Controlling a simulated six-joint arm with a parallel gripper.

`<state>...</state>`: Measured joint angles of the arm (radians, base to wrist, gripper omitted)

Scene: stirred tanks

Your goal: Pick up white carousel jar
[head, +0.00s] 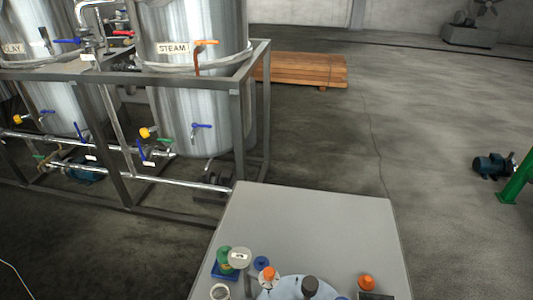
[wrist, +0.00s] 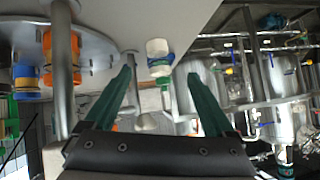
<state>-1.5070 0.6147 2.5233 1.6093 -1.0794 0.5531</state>
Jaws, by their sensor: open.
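My gripper (wrist: 161,70) is in the wrist view only. Its two dark green fingers stand apart with nothing held between them. A white-topped piece (wrist: 157,47) with blue and green bands shows beyond the fingertips, apart from them as far as I can tell. In the head view a round white labelled top (head: 239,258) stands beside a green-topped jar (head: 224,254) at the table's front left. The pale carousel disc (head: 290,291) is cut off by the bottom edge. I cannot tell which white piece is the carousel jar.
The grey table (head: 315,220) is bare at its far side. Orange caps (head: 366,282) and a dark knob (head: 310,285) stand near its front. In the wrist view an orange jar (wrist: 61,60) and a metal post (wrist: 63,90) are close on the left. Steel tanks (head: 195,70) stand behind.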

